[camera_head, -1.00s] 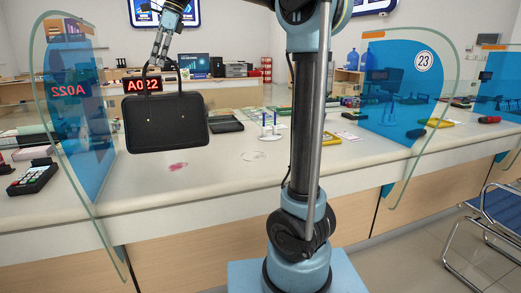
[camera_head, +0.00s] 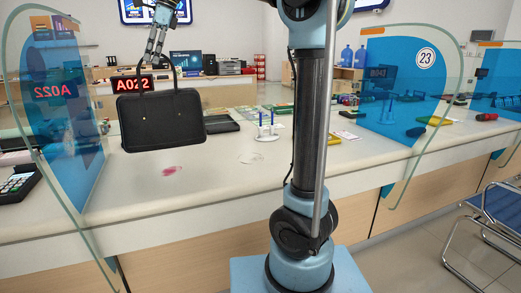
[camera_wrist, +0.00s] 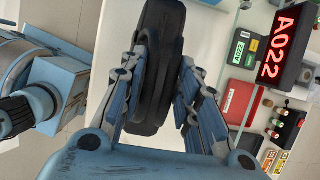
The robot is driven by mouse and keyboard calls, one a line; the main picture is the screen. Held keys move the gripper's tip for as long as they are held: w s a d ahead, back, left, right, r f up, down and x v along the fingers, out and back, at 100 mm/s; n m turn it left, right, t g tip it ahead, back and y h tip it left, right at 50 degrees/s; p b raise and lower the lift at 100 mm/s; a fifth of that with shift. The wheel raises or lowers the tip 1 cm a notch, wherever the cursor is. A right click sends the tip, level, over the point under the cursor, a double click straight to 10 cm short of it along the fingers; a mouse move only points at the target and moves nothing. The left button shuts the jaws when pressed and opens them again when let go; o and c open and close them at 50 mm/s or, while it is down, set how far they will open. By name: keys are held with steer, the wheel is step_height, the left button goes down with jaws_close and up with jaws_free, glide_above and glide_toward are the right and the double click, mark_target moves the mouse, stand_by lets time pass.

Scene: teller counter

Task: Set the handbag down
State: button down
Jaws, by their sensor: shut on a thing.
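The black handbag (camera_head: 162,121) hangs upright from its handle below my gripper (camera_head: 157,52) in the head view, over the left part of the white counter (camera_head: 215,178). My gripper is shut on the handle. The bag's lower edge appears near the counter top; whether it touches cannot be told. In the wrist view the bag (camera_wrist: 158,70) shows from above as a dark narrow shape between the fingers of my gripper (camera_wrist: 165,85). The exact grip on the handle is hidden there.
Clear glass-and-blue partitions stand left (camera_head: 65,110) and right (camera_head: 405,90). A pink stain (camera_head: 172,170) marks the counter before the bag. A pen stand (camera_head: 266,132) and dark tray (camera_head: 222,124) lie to its right. A red A022 display (camera_head: 133,83) stands behind. The front counter is mostly clear.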

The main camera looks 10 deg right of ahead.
mark_target(155, 92)
steer(key=shift+f, duration=5)
steer(key=c, duration=1.2)
jaws_free()
steer(key=v, duration=1.2)
